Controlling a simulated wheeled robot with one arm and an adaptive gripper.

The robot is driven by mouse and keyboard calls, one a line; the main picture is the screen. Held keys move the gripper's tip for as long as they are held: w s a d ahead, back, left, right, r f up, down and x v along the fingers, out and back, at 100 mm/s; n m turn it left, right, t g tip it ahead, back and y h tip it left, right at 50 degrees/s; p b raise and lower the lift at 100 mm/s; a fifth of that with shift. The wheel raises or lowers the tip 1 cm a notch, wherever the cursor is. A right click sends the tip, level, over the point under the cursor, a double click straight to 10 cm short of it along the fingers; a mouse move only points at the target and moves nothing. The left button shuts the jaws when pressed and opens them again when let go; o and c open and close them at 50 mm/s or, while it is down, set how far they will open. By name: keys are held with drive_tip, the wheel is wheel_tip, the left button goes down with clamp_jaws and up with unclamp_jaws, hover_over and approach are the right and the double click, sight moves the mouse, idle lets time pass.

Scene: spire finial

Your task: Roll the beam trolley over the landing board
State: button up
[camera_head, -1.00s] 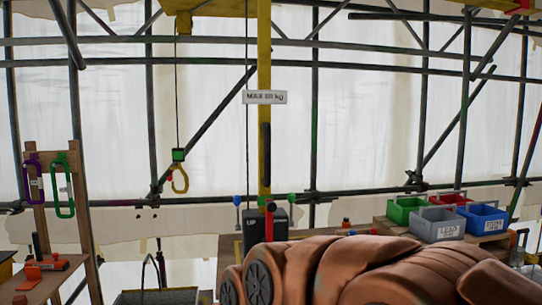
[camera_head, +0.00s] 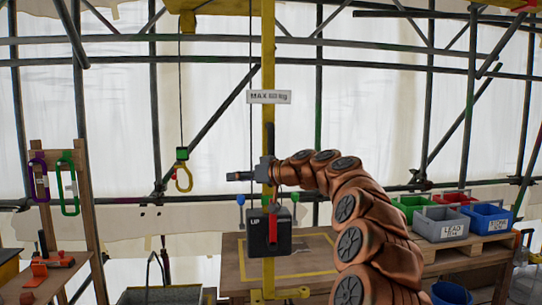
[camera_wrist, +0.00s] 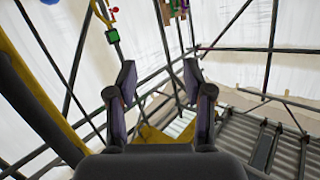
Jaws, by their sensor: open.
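The hoist rope hangs from yellow parts at the top edge, where a dark yellow piece (camera_head: 187,20), perhaps the beam trolley, is cut off. On the rope hang a green block (camera_head: 182,154) and a yellow hook (camera_head: 184,179), with nothing on the hook. The block also shows in the wrist view (camera_wrist: 113,36). A wooden board with a yellow outline (camera_head: 318,252), likely the landing board, lies behind my arm, partly hidden. My gripper (camera_head: 234,176) points left in front of the yellow post, right of the hook. In the wrist view its fingers (camera_wrist: 162,92) are apart and empty.
The yellow post (camera_head: 268,85) carries a MAX kg sign (camera_head: 269,97) and a dark box marked UP (camera_head: 269,233) with levers. A wooden rack (camera_head: 78,190) holds purple and green carabiners. Coloured bins (camera_head: 441,224) stand at right. A dark tub (camera_head: 160,295) stands below the hook.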

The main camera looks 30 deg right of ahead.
drive_tip(key=d+r+t+h, duration=0.2)
drive_tip(key=d, duration=0.6)
drive_tip(key=d+r+t+h, duration=0.2)
drive_tip(key=d, duration=0.7)
drive_tip(key=w+a+p, duration=0.1)
drive_tip(key=w+p, duration=0.3)
drive_tip(key=w, duration=0.4)
drive_tip(key=shift+a+m, duration=0.3)
drive_tip(key=shift+m, duration=0.1)
drive_tip(key=shift+w, duration=0.15)
drive_tip(key=shift+c, duration=0.3)
clamp_jaws()
